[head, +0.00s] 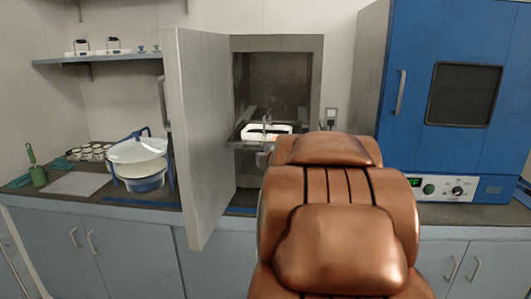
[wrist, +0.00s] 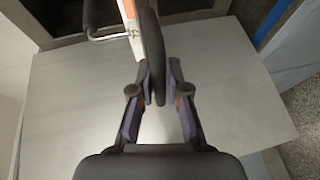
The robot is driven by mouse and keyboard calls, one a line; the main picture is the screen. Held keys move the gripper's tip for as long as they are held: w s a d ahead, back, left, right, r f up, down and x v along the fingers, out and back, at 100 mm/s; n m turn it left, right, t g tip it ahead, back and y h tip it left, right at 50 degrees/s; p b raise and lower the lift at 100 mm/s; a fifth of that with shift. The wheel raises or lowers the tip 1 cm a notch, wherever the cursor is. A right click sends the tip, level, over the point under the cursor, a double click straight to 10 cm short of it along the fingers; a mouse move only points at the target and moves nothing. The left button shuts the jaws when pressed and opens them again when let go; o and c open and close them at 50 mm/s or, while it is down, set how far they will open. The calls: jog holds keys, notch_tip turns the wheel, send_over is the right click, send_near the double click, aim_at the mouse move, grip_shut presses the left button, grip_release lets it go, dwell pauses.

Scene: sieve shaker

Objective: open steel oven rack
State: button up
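The steel oven (head: 275,42) stands in the middle of the head view with its grey door (head: 205,120) swung wide open to the left. Inside it, the rack (head: 245,143) shows low down, at the opening, with a white item (head: 270,129) on it. My copper arm hides its right part. My gripper (wrist: 162,75) shows in the wrist view with its purple-padded fingers apart. A dark elongated bar (wrist: 151,35) reaches between the fingertips, close to the left one; I cannot tell whether they touch. A pale panel, apparently the door (wrist: 225,90), lies behind the fingers.
A blue oven (head: 420,110) stands shut at the right.

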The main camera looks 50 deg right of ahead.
jog(key=o, duration=0.4)
jog(key=shift+w, duration=0.1)
jog(key=shift+c, duration=0.2)
jog(key=v, duration=1.2)
dwell(0.9)
